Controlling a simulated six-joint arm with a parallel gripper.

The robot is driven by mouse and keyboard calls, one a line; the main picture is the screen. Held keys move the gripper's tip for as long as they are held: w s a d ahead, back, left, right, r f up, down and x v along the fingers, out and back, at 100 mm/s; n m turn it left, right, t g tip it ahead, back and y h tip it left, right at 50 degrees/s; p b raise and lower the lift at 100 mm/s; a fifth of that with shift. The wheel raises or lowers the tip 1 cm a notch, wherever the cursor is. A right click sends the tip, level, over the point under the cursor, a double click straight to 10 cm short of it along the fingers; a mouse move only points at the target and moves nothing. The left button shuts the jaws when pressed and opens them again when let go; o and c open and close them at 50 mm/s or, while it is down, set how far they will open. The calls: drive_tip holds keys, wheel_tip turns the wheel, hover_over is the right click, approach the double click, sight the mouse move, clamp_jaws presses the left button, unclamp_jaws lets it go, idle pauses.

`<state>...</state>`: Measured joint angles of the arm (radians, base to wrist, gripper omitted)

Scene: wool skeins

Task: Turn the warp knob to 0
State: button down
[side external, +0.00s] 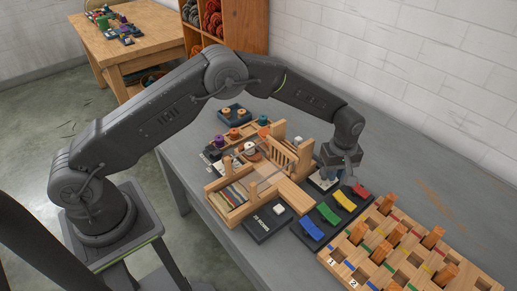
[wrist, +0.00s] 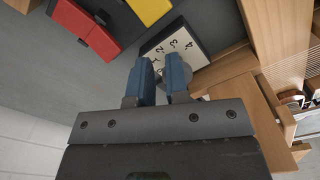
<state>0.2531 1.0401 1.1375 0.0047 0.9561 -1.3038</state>
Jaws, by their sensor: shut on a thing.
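The warp knob's white dial plate (wrist: 182,40) shows in the wrist view, with the numerals 2, 3 and 4 readable around its upper part. In the side external view the dial plate (side external: 322,183) is mostly behind my wrist. My gripper (wrist: 161,72) has its two blue fingers closed on the knob over the plate's near part. The knob itself is hidden between the fingers, so its pointing direction cannot be read. The 0 mark is not visible. In the side external view my gripper (side external: 338,165) is down at the dial, right of the wooden loom (side external: 230,207).
A wooden peg board (side external: 375,270) stands at the front right. The loom's wooden frame (wrist: 265,45) is close beside the dial. Grey table is free behind my wrist.

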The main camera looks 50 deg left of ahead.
drive_tip(key=shift+s+d+f, duration=0.3)
drive_tip(key=shift+d+f, duration=0.15)
drive_tip(key=shift+f, duration=0.1)
drive_tip(key=shift+r, duration=0.35)
drive_tip(key=shift+w+a+r, duration=0.1)
drive_tip(key=shift+r, duration=1.3)
drive_tip(key=shift+w+r, duration=0.1)
drive_tip(key=shift+r, duration=1.25)
